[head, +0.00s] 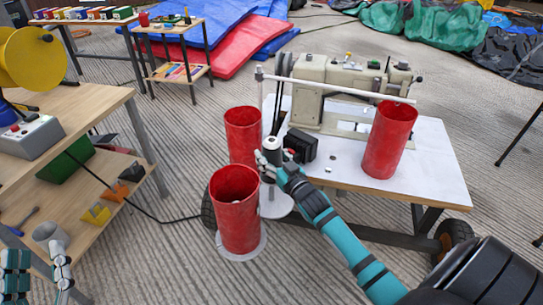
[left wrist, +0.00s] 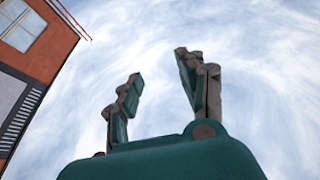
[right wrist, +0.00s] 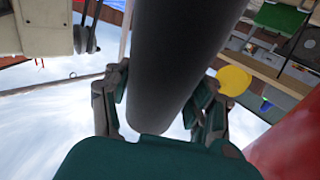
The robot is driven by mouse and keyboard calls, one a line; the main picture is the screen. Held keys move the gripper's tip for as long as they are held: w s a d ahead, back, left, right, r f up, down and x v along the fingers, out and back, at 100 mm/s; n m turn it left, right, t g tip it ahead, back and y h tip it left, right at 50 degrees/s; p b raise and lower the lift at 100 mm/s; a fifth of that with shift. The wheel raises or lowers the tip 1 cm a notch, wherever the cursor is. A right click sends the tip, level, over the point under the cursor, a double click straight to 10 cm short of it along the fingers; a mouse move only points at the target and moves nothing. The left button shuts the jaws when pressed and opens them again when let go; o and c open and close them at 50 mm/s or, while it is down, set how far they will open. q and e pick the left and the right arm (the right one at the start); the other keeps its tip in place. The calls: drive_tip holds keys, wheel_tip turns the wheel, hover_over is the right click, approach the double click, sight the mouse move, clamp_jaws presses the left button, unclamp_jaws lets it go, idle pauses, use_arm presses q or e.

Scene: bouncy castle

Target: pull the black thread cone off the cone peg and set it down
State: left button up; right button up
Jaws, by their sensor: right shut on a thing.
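The black thread cone (right wrist: 180,55) fills the middle of the right wrist view as a dark, smooth cylinder between my right fingers. In the head view the cone (head: 273,158) is small, with a pale top, and my gripper partly covers it. My right gripper (head: 282,174) is shut on it; it also shows in the right wrist view (right wrist: 163,100). A pale upright post and round base (head: 275,207) stand below the cone; whether the cone is still around the peg I cannot tell. My left gripper (head: 38,268) is open and empty at the lower left, also in its wrist view (left wrist: 160,85).
Red tubes stand close by: one in front (head: 238,215), one behind (head: 243,135), one on the white sewing table (head: 435,165). A sewing machine (head: 345,90) and a white bar (head: 335,88) are beyond. A wooden shelf bench (head: 95,105) stands left. Bare table shows at right.

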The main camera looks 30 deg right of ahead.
use_arm(q)
wheel_tip(320, 180, down, 6)
drive_tip(key=w+g+y+p, duration=0.1)
drive_tip(key=g, duration=0.3)
drive_tip(key=shift+w+a+y, duration=0.25)
drive_tip(key=shift+w+y, duration=0.05)
drive_tip(key=shift+w, duration=0.05)
drive_tip(key=shift+f, duration=0.1)
